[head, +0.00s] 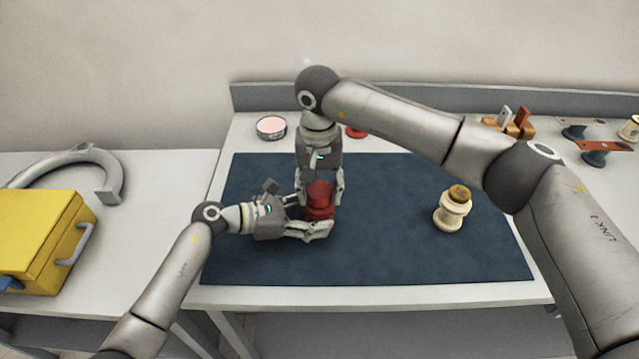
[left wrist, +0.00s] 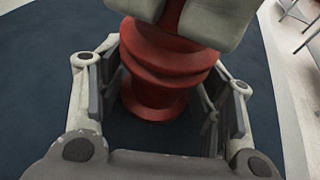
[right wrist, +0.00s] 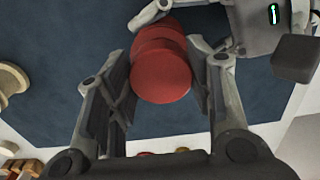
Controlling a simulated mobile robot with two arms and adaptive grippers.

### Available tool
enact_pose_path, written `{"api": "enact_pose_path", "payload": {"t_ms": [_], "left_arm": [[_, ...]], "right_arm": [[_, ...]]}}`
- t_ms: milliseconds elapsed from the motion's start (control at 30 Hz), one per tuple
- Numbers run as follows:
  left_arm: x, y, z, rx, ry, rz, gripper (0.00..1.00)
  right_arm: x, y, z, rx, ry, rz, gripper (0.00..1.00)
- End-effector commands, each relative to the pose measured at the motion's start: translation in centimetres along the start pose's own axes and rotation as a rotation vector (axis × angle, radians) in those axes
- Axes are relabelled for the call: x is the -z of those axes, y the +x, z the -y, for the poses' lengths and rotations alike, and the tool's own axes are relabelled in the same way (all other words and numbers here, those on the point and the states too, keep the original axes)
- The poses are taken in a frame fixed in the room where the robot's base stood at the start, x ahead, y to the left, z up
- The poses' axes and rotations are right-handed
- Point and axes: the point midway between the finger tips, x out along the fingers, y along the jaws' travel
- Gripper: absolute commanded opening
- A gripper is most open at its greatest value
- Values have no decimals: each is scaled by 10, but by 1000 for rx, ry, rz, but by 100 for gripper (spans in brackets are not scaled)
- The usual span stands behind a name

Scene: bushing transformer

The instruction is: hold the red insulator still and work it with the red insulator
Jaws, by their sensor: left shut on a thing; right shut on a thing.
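A red ribbed insulator (head: 319,191) stands upright on the dark blue mat (head: 390,255). My left gripper (head: 316,222) reaches in from the left, low over the mat, and is shut on its lower part. My right gripper (head: 321,198) points down from above and is shut on its upper part. In the left wrist view the red insulator's stacked discs (left wrist: 160,75) show between the fingers of both grippers. In the right wrist view its round red top (right wrist: 160,75) lies between my right fingers. I cannot tell whether this is one red piece or two stacked.
A cream insulator with a brown top (head: 453,210) stands on the mat's right side. Behind the mat are a pink-topped round tin (head: 271,127) and a small red thing (head: 356,132). A yellow box (head: 45,240) and a grey curved part (head: 85,160) are left. The mat's front is clear.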

Motion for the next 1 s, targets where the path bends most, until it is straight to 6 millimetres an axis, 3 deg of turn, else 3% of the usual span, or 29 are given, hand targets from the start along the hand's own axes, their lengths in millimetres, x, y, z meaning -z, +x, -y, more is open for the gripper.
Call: {"api": "enact_pose_path", "payload": {"t_ms": [333,367,533,867,1000], "left_arm": [[1,0,0,0,0,-2,47],[1,0,0,0,0,-2,47],[1,0,0,0,0,-2,47],[1,0,0,0,0,-2,47],[1,0,0,0,0,-2,47]], "right_arm": [[0,5,0,1,1,0,36],[0,5,0,1,1,-1,52],[0,5,0,1,0,0,73],[0,3,0,0,0,-1,73],[1,-10,0,1,1,-4,73]]}}
